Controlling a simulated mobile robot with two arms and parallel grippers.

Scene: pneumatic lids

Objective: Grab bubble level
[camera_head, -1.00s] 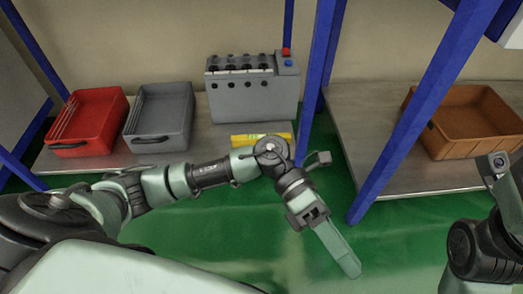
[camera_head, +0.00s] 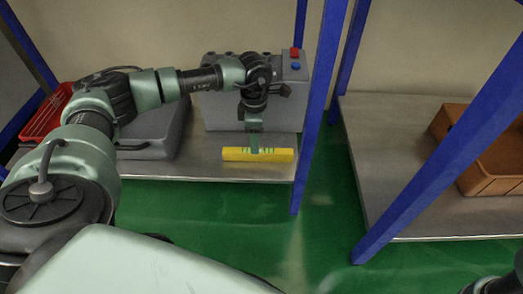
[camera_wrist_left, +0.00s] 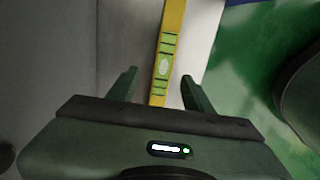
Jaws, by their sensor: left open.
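The yellow bubble level (camera_head: 236,154) lies along the front edge of the metal shelf in the head view. My left gripper (camera_head: 254,150) points down at its middle. In the left wrist view the level (camera_wrist_left: 165,62) runs lengthwise between the two spread fingers of my left gripper (camera_wrist_left: 160,88), with a gap on each side. Its green vial section shows there. The left gripper is open and holds nothing. My right gripper is outside the head view; only a bit of dark arm shows at the lower right corner.
The grey machine (camera_head: 222,112) with red and blue buttons stands right behind the level. A grey bin (camera_head: 150,150) and a red bin (camera_head: 42,122) are to the left. A blue post (camera_head: 316,130) rises close on the right. An orange crate (camera_head: 490,187) sits on the right shelf (camera_head: 385,150).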

